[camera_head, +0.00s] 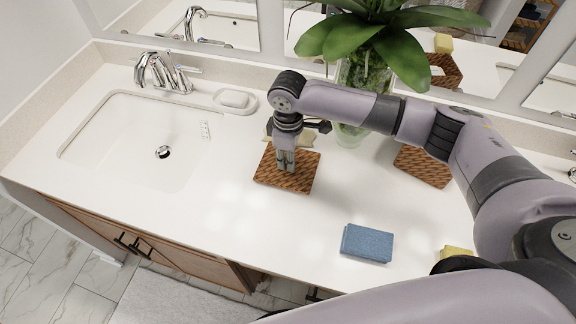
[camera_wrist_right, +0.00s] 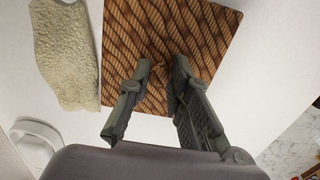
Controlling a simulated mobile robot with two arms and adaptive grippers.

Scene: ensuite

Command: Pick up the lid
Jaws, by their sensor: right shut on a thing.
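The lid (camera_head: 303,172) is a brown woven square lying on the white counter, right of the sink. It fills the upper middle of the wrist view (camera_wrist_right: 200,30). My right gripper (camera_head: 286,167) points down over its middle. The fingers mostly hide the gripped part. I cannot tell whether the lid is lifted off the counter. My left gripper does not show.
A beige rough sponge (camera_wrist_right: 66,55) lies beside the lid. A soap dish (camera_head: 235,101) is near the sink (camera_head: 110,150). A plant vase (camera_head: 352,100) stands behind my right arm. Another woven piece (camera_head: 423,166), a blue sponge (camera_head: 367,243) and a yellow thing (camera_head: 457,252) are to the right.

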